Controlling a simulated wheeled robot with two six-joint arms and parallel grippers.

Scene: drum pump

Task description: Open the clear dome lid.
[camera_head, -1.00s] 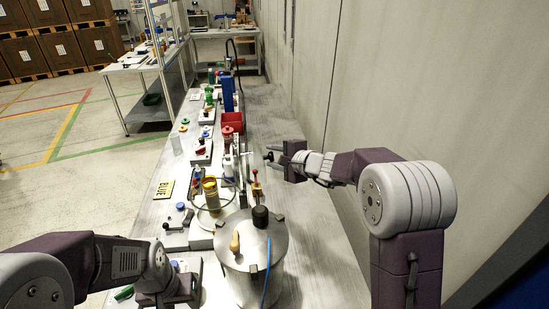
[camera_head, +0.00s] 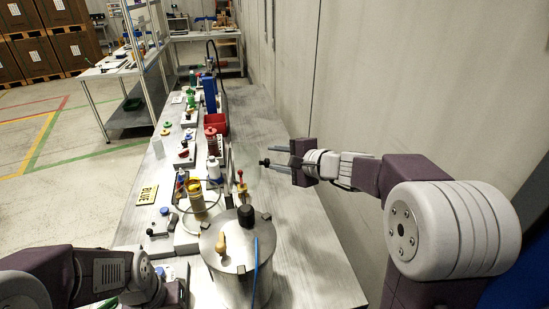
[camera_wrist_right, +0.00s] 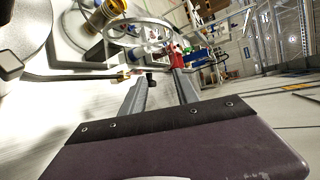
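The clear dome lid (camera_head: 178,207) seems to be the see-through round cover around the amber, yellow-topped cylinder (camera_head: 197,200), left of the metal drum. Its rim is faint, and I cannot tell how far it is raised. A clear curved rim also shows in the right wrist view (camera_wrist_right: 113,22), beyond my fingers. My right gripper (camera_head: 275,164) is open, right of the dome and beyond the drum. A small black knob (camera_wrist_right: 150,79) shows near its fingertips; I cannot tell whether they touch. My left gripper (camera_head: 172,294) is low at the left, its fingers hidden.
A metal drum (camera_head: 230,275) with a black cap and a wooden handle stands in front. A red-knobbed lever (camera_head: 240,174) rises beside my right gripper. A red bin (camera_head: 216,124) and bottles stand farther back. The bench's right side is clear up to the wall.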

